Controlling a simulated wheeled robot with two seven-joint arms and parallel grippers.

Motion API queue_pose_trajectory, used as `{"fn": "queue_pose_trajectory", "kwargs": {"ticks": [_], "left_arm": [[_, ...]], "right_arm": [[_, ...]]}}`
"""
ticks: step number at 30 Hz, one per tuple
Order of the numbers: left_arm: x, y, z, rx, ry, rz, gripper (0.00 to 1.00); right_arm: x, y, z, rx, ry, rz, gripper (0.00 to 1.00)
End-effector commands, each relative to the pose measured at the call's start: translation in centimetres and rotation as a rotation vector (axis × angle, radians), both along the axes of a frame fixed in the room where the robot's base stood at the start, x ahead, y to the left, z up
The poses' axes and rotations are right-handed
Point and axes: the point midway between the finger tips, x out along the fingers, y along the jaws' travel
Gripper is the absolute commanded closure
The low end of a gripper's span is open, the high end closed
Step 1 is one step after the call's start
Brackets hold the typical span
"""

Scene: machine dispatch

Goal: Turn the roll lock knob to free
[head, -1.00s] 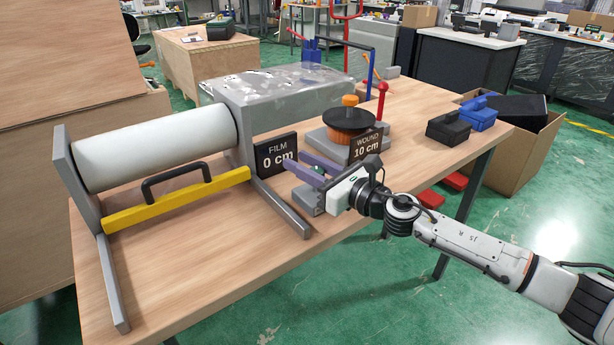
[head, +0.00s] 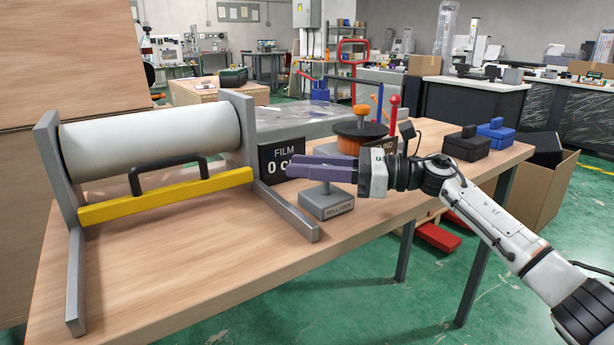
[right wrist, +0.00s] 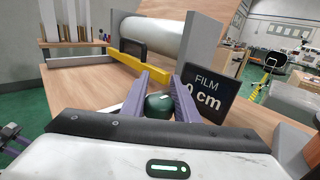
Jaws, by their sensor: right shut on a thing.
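The roll lock is a grey block with a label (head: 327,203) on the table, right of the film roll's frame in the head view. A short post rises from it to my right gripper (head: 308,168). In the right wrist view a dark green rounded knob (right wrist: 161,104) sits between the purple fingers of that gripper (right wrist: 160,84). The gripper is shut on the knob, and its fingers lie about level in the head view. They hide the knob there.
A white film roll (head: 150,143) and a yellow bar with a black handle (head: 165,197) stand at the left. A "FILM" sign (head: 284,158) is close behind the fingers. A copper-coloured spool (head: 360,140) and red-topped lever (head: 394,112) stand behind my wrist. The front table is clear.

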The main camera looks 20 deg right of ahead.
Motion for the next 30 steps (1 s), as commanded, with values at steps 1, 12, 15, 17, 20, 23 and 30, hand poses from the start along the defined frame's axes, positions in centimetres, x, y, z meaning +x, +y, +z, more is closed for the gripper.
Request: {"fn": "queue_pose_trajectory", "kwargs": {"ticks": [1,12,15,17,20,23,30], "left_arm": [[0.0,-0.1,0.0,-0.003,-0.002,0.002,0.69],[0.1,-0.2,0.4,-0.009,-0.009,0.004,0.69],[0.1,-0.2,0.3,-0.008,-0.008,0.003,0.69],[0.1,-0.2,0.3,-0.008,-0.007,0.003,0.69],[0.0,-0.2,0.1,-0.007,-0.004,0.003,0.69],[-0.1,-0.2,0.0,-0.006,0.000,0.003,0.69],[-0.2,-0.2,-0.2,-0.005,0.004,0.002,0.69]], "right_arm": [[0.0,0.0,0.0,0.002,0.000,0.003,0.95],[0.0,0.1,0.1,0.002,-0.001,0.008,0.95],[0.0,0.1,0.1,0.002,-0.001,0.008,0.61],[0.0,0.1,0.1,0.002,-0.001,0.008,0.54],[0.0,0.1,0.1,0.001,0.000,0.008,0.54],[0.0,0.1,0.1,0.001,0.000,0.008,0.54],[-0.6,-1.5,0.0,0.001,0.000,0.004,0.54]]}}
